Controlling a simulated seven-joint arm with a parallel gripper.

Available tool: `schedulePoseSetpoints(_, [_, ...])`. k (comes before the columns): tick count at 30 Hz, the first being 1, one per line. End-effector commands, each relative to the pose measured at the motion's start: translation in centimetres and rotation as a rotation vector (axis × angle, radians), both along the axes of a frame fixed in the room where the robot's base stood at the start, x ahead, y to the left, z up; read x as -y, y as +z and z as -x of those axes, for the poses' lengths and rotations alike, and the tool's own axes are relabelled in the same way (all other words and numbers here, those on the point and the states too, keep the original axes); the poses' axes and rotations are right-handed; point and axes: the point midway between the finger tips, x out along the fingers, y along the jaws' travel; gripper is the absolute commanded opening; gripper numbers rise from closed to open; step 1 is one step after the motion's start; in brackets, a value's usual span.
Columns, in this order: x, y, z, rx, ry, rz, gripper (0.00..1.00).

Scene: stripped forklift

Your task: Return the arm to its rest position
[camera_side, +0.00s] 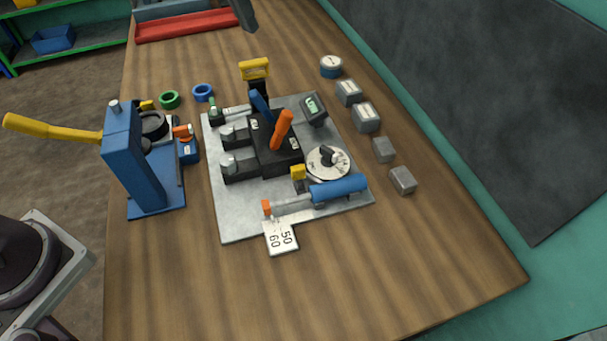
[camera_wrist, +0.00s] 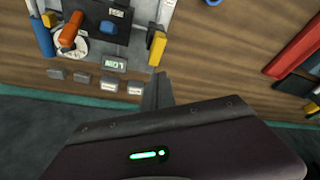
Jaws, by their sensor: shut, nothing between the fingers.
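My gripper (camera_wrist: 157,92) shows in the wrist view with its two dark fingers together and nothing between them. In the side view only its dark end (camera_side: 246,18) shows at the top edge, beside the red tray and beyond the metal plate (camera_side: 232,222). It is apart from everything on the bench. The plate carries black blocks with an orange lever (camera_side: 281,129) and a blue lever (camera_side: 261,106), a round dial (camera_side: 327,163), a blue-handled part (camera_side: 338,188) and a yellow-topped part (camera_side: 254,69).
A blue press (camera_side: 135,160) with a long yellow handle (camera_side: 52,128) stands left of the plate. A green ring (camera_side: 169,99) and a blue ring (camera_side: 202,92) lie behind it. Several grey blocks (camera_side: 366,117) line the right. A red tray (camera_side: 185,25) is at the back. The front wood is clear.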

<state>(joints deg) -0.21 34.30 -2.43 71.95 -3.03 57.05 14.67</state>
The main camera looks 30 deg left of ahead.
Motion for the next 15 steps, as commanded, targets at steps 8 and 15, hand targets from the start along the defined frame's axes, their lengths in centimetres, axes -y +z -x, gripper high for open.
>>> schedulePoseSetpoints(8, [0.0, 0.1, 0.0, 0.0, 0.0, 0.0, 0.0])
schedulePoseSetpoints(15, [-0.2, 2.3, 2.2, 0.015, 0.016, -0.003, 0.0])
